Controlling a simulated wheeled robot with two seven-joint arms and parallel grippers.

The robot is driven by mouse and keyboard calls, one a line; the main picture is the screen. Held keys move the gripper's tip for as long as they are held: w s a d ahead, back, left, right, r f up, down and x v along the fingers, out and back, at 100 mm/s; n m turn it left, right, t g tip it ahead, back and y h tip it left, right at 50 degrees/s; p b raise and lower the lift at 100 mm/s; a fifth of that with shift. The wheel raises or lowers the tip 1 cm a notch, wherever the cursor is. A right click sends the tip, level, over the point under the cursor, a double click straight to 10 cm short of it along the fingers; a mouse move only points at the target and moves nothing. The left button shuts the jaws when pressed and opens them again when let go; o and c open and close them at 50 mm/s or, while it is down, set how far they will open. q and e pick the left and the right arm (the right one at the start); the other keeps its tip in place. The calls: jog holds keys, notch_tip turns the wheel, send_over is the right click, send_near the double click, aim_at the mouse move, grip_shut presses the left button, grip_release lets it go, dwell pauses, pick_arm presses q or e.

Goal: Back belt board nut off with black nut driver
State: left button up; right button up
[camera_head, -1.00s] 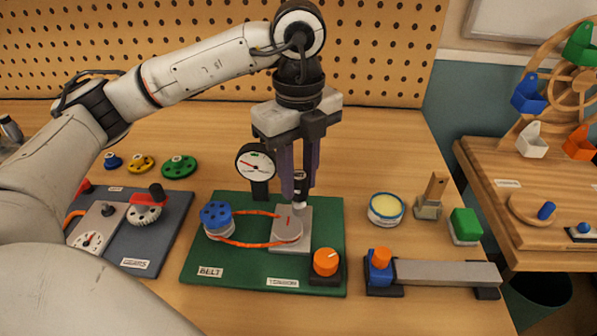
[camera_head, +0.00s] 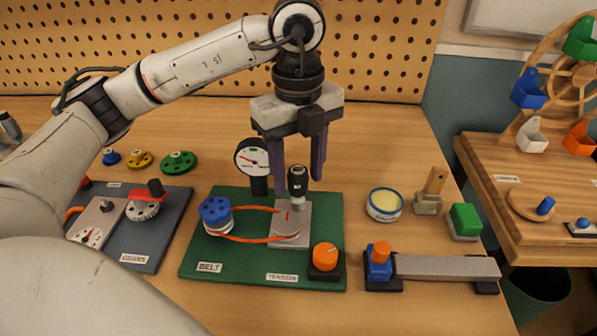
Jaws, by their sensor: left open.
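The belt board (camera_head: 210,262) is a green plate labelled BELT and TENSION. It carries a blue pulley (camera_head: 214,213), an orange belt (camera_head: 250,239), a grey metal plate (camera_head: 302,215), an orange knob (camera_head: 325,257) and a dial gauge (camera_head: 252,158). The black nut driver (camera_head: 297,180) stands upright over the grey plate, its silver shaft pointing down. The nut is not distinguishable at its tip. My left gripper (camera_head: 299,176) points down, open, with a finger on each side of the driver's handle and visible gaps between.
The gear board (camera_head: 172,228) lies left, with blue, yellow and green gears (camera_head: 179,163) behind it. To the right are a round tin (camera_head: 385,205), a wooden-handled brush (camera_head: 430,191), a green block (camera_head: 465,221) and a grey bar (camera_head: 445,268). The pegboard stands behind.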

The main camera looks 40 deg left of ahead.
pick_arm(q)
jog(key=m+b, duration=0.1)
jog(key=m, duration=0.4)
jog(key=shift+f, duration=0.1)
jog(key=m, duration=0.5)
jog(key=shift+b, duration=0.3)
